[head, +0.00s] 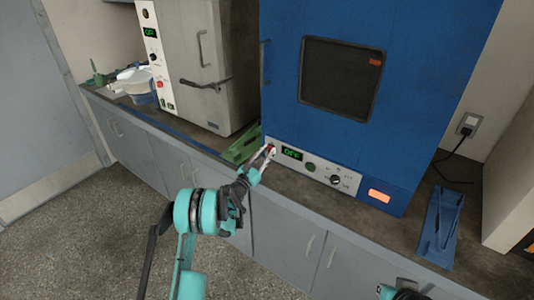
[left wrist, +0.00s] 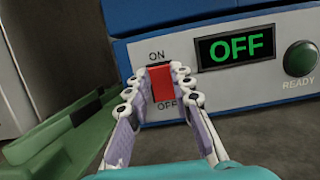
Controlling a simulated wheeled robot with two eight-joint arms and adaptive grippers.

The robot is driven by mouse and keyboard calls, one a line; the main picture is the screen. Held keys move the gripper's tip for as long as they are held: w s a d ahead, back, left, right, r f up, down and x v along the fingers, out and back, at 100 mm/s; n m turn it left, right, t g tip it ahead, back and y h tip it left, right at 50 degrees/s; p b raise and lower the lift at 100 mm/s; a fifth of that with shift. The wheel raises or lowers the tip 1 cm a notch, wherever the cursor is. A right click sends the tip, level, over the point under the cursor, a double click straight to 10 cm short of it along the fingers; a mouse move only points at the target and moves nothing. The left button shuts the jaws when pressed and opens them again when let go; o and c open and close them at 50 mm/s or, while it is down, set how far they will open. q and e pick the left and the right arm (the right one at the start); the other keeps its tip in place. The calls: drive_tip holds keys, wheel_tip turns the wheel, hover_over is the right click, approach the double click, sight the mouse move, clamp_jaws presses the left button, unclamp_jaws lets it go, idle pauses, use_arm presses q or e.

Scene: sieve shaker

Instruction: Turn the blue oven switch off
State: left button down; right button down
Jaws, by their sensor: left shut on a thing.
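The blue oven (head: 285,75) stands on the counter with a white control strip along its bottom front. The red rocker switch (left wrist: 161,84) sits at the strip's left end, between ON and OFF labels. The green display (left wrist: 229,47) next to it reads OFF, and it also shows in the head view (head: 292,154). My left gripper (left wrist: 160,82) is at the switch, its fingertips closed on the switch's two sides. In the head view the left gripper (head: 268,152) largely covers the switch. The right gripper does not show; only a teal and black part of my right arm appears at the bottom edge.
A grey oven (head: 205,60) stands to the left of the blue one. A green rack (head: 243,146) lies between them, close to my left gripper. A blue rack (head: 439,225) lies on the counter at the right. Bowls (head: 140,85) stand at the far left.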

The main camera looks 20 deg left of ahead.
use_arm(q)
drive_tip(key=c, duration=1.3)
unclamp_jaws()
drive_tip(key=v, duration=1.2)
drive_tip(key=shift+r, duration=0.1)
